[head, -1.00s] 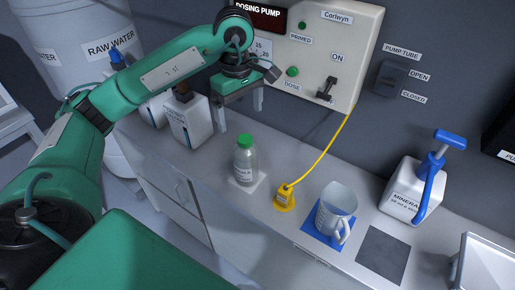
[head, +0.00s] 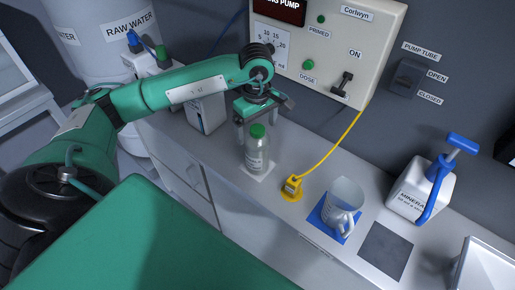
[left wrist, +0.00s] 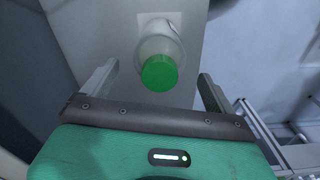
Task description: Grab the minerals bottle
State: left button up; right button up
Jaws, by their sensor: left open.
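A clear bottle with a green cap (head: 257,158) stands upright on a white square on the counter; its label is too small to read. My left gripper (head: 259,127) is open above it, fingers pointing down around the cap's height. In the left wrist view the bottle (left wrist: 160,45) lies ahead between the two open fingers, with no contact visible. A white jug with a blue pump (head: 408,196), its label starting "MINERA", stands at the right, away from the gripper. My right gripper is out of view.
A yellow plug (head: 291,188) with a cord and a clear measuring jug (head: 343,207) on a blue mat stand right of the bottle. The dosing pump box (head: 375,40) hangs behind. A white container (head: 206,112) stands left. A grey square (head: 385,250) is bare.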

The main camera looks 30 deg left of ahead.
aim_at(257, 149)
pick_arm(q)
notch_tip(257, 149, down, 3)
jog(key=shift+d+f+p, duration=0.1)
jog(key=shift+d+p, duration=0.05)
jog(key=shift+p, duration=0.6)
jog(key=shift+f, duration=0.35)
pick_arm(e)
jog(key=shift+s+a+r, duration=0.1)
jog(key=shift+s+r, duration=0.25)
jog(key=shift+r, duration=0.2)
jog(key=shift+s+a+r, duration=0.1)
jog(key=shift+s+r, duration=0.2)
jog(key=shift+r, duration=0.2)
pick_arm(q)
jog(key=shift+c, duration=0.2)
jog(key=c, duration=1.8)
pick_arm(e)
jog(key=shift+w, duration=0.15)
